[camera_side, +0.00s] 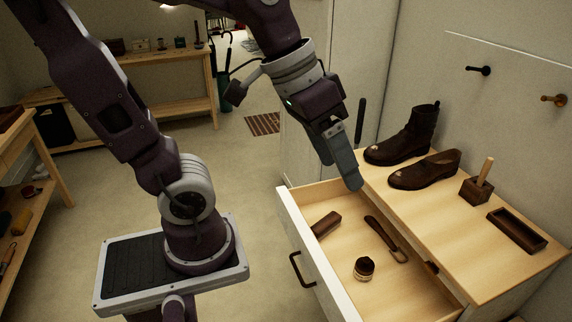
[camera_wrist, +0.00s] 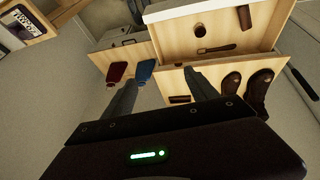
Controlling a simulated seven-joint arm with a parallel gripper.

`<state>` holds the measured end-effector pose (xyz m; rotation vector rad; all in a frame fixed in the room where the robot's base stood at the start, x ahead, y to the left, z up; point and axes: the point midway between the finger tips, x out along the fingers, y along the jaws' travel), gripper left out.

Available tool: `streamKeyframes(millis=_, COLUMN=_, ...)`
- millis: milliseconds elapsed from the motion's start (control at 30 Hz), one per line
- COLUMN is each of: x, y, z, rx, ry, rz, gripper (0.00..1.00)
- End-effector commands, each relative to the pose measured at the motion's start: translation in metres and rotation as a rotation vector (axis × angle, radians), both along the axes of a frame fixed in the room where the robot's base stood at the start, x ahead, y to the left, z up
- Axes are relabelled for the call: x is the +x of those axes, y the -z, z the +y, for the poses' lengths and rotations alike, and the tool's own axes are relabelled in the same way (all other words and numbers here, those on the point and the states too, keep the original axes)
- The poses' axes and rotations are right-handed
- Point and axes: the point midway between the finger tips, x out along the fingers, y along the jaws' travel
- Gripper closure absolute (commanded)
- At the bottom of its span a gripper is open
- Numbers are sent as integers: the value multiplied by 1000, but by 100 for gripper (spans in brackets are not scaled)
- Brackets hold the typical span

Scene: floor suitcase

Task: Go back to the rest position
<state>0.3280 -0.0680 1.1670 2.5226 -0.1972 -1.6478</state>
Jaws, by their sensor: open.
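My gripper (camera_side: 340,172) hangs over the back left corner of the open drawer (camera_side: 288,212) in the side view, pointing down. In the wrist view its two fingers (camera_wrist: 160,86) are spread apart with nothing between them. The drawer holds a brown block (camera_side: 326,224), a dark long-handled tool (camera_side: 386,238) and a small round jar (camera_side: 365,268). These also show in the wrist view, where the drawer (camera_wrist: 180,30) lies beyond the fingers. My gripper appears apart from them.
A brown boot (camera_side: 405,138), a brown shoe (camera_side: 425,171), a wooden block with a handle (camera_side: 477,188) and a dark tray (camera_side: 517,231) stand on the cabinet top. Hooks line the wall. A red item (camera_wrist: 117,73) and a blue item (camera_wrist: 145,70) show in the wrist view.

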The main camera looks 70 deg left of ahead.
Motion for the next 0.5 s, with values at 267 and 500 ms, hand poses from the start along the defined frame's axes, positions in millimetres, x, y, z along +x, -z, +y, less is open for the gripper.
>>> streamKeyframes(millis=267, x=-73, y=9, z=21, rx=173, ry=-47, rz=-76, gripper=33)
streamKeyframes(millis=500, x=-72, y=9, z=22, rx=173, ry=-49, rz=-77, gripper=33)
